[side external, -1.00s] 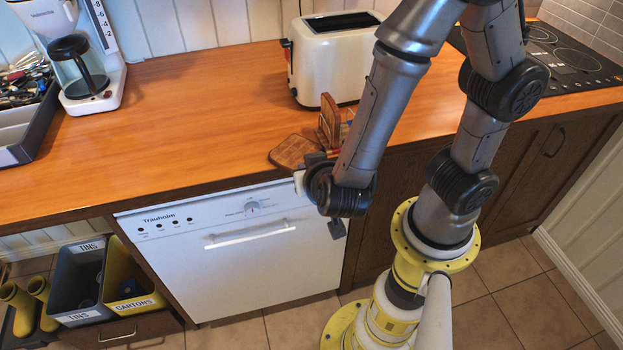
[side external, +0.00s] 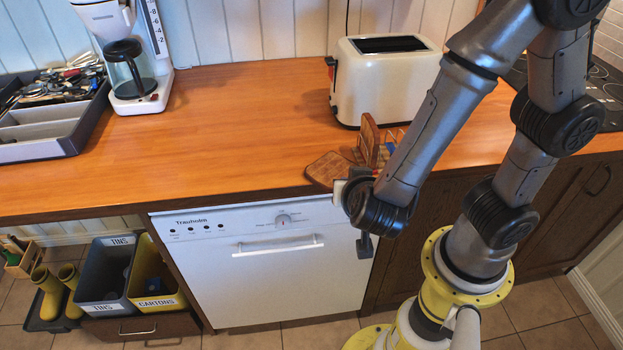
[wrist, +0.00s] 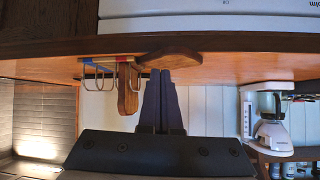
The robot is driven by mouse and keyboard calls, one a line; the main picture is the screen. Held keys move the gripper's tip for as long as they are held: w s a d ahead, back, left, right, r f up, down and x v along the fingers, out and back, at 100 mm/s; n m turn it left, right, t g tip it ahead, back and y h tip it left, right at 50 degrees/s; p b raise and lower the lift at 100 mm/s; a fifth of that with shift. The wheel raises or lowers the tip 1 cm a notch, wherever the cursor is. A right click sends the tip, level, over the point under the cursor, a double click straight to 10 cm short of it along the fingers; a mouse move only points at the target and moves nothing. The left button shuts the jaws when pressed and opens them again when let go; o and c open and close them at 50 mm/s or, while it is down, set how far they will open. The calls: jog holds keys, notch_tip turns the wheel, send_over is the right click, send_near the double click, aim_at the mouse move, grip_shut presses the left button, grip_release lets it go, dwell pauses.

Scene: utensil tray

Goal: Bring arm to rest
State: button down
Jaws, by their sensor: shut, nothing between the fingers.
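My gripper (wrist: 165,100) shows its two dark fingers pressed together, with nothing between them, in the wrist view. In the side view it is mostly hidden behind my wrist, in front of the counter's front edge. A brown wooden board (side external: 330,171) lies near that edge, next to the wrist; it also shows just beyond the fingertips in the wrist view (wrist: 170,58). I cannot tell whether the fingertips touch it. The grey utensil tray (side external: 68,143) is at the far left of the counter, with a heap of cutlery (side external: 68,80) in its rear compartment.
A cream toaster (side external: 388,80) and a wooden rack (side external: 370,140) stand behind my wrist. A coffee maker (side external: 137,85) stands beside the tray. The counter's middle (side external: 240,130) is clear. A white dishwasher (side external: 265,265) and bins labelled TINS (side external: 103,305) and CARTONS (side external: 160,302) are below.

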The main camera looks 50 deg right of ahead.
jog(key=w+d+r+m+t+y, duration=0.2)
jog(key=w+d+r+t+y, duration=0.1)
jog(key=w+r, duration=0.55)
notch_tip(320, 180, up, 13)
jog(key=s+a+n+t+y, duration=0.2)
jog(key=a+n+t+y, duration=0.1)
jog(key=n+y, duration=0.4)
jog(key=s+d+f+n+g+h, duration=0.1)
jog(key=s+d+f+n+g, duration=0.1)
jog(key=s, duration=0.5)
jog(key=s+d+f+n+g, duration=0.2)
jog(key=s+f+n+g, duration=0.1)
jog(key=s+f+g, duration=0.2)
jog(key=s+f, duration=0.2)
jog(key=s, duration=0.1)
jog(key=shift+s+d+f+n+h, duration=0.15)
jog(key=shift+f+n+h, duration=0.1)
jog(key=shift+n+h, duration=0.15)
